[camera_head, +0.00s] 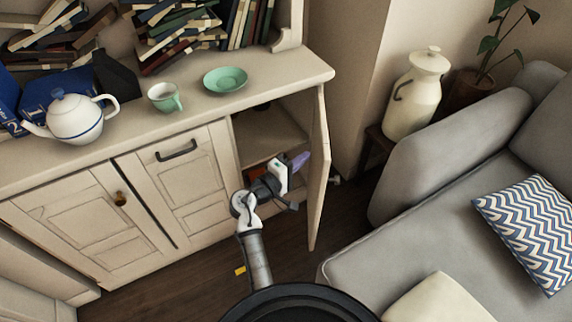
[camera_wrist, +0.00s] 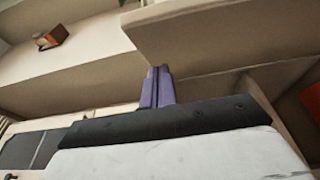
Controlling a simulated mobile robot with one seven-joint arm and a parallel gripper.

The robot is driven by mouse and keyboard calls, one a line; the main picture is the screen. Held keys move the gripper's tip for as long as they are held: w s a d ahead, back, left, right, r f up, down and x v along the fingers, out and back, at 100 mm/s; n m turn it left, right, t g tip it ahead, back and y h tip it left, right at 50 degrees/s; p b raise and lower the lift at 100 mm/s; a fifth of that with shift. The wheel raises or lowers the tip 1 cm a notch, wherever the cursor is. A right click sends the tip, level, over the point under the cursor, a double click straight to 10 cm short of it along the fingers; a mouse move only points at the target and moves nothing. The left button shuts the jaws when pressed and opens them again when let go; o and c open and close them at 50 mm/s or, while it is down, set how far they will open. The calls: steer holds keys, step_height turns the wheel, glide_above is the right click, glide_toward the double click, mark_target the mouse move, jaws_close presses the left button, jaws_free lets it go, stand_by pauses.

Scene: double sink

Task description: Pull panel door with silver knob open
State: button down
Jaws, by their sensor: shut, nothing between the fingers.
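The cream panel door (camera_head: 319,175) at the right end of the cabinet stands swung out, seen nearly edge-on. My gripper (camera_head: 302,160) has purple fingers and is in front of this compartment, close to the door's inner side. I cannot tell whether it touches the door. In the wrist view my gripper (camera_wrist: 157,88) shows its two fingers pressed together with nothing between them. Pale boards lie beyond them.
The middle door (camera_head: 188,180) with a dark bar handle and the left door (camera_head: 95,220) with a brownish knob are shut. A teapot (camera_head: 75,118), cup (camera_head: 165,97) and saucer (camera_head: 225,80) stand on top. A grey sofa (camera_head: 420,220) bounds the floor at right.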

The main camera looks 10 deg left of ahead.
steer(key=shift+w+d, duration=0.1)
steer(key=shift+d, duration=1.3)
steer(key=shift+d, duration=0.1)
steer(key=w+d, duration=0.2)
steer(key=d, duration=1)
steer(key=shift+p, duration=0.35)
steer(key=shift+s+a, duration=0.1)
